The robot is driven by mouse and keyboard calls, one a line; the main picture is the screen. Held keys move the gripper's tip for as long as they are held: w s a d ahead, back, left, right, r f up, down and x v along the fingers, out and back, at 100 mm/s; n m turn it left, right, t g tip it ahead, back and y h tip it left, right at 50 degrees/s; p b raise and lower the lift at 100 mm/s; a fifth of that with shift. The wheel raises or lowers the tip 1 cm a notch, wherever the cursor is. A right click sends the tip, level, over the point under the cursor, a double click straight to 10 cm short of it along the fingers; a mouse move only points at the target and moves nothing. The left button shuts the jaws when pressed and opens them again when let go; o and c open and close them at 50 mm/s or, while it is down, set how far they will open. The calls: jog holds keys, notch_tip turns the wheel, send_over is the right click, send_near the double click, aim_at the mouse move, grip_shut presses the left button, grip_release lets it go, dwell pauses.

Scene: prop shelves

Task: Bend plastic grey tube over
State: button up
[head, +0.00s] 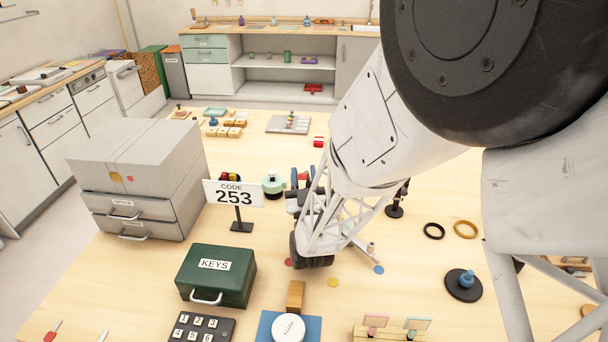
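I cannot clearly pick out a plastic grey tube in the head view. A small light-grey upright piece (371,249) stands on the table just right of my arm's lattice end, but I cannot tell if it is a tube. My gripper (312,250) is at the low end of the white lattice arm, over the middle of the table. Its fingers are hidden or too unclear to show whether they are open or shut. Dark grey and blue parts (296,194) lie behind the lattice, partly covered by it.
A green KEYS box (216,275), a CODE 253 sign (234,193) and grey drawers (131,215) stand left. A keypad (200,328) and putty tub (289,329) are in front. Rings (465,230) and a blue-knobbed black disc (465,284) lie right, with bare table between.

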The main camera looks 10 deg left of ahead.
jog(key=shift+s+d+f, duration=0.1)
jog(key=shift+s+f, duration=0.25)
jog(key=shift+s, duration=0.05)
jog(key=s+d, duration=0.2)
jog(key=s, duration=0.9)
jog(key=shift+s+d, duration=0.35)
jog(key=shift+d, duration=0.05)
